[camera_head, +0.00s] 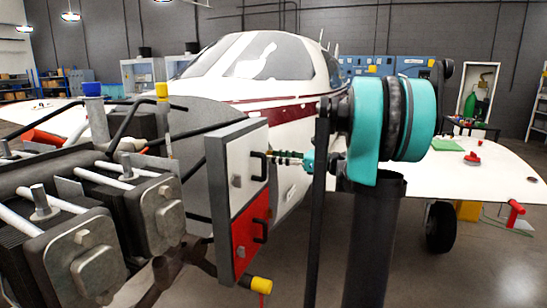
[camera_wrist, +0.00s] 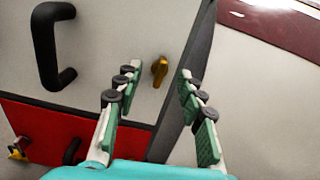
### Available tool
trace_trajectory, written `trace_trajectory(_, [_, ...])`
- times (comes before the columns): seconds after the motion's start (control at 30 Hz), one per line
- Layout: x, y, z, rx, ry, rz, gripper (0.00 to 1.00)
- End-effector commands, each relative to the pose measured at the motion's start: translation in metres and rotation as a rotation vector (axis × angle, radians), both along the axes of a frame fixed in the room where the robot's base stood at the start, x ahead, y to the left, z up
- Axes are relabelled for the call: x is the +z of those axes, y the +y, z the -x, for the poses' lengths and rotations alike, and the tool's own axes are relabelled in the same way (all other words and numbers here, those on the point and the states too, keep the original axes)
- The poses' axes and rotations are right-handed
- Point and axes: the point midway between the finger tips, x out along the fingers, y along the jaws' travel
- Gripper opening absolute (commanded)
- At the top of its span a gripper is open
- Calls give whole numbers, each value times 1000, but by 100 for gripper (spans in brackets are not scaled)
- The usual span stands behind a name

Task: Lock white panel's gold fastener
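The white panel (camera_head: 243,153) is on the upper half of a grey-framed box, with a black handle; it also shows in the wrist view (camera_wrist: 108,48). Its small gold fastener (camera_wrist: 159,71) is right of the handle, near the panel's right edge, and looks elongated and slightly tilted. I cannot pick it out in the head view. My gripper (camera_head: 284,158) is to the right of the panel in the head view. In the wrist view my gripper (camera_wrist: 157,76) is open and empty. The fastener appears between its fingertips; whether they touch it I cannot tell.
A red panel (camera_head: 243,232) with its own black handle sits directly below. Grey machinery (camera_head: 82,255) with rods stands close on the left. A white aircraft (camera_head: 268,68) is behind. A yellow-capped bar (camera_head: 261,285) sticks out below the box.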

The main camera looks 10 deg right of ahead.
Motion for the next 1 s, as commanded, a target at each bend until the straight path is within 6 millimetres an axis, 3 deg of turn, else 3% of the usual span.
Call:
trace_trajectory(0.5, [0, -32, 18, -1, 0, 0, 39])
trace_trajectory(1.0, [0, -35, 20, 0, 0, 0, 39])
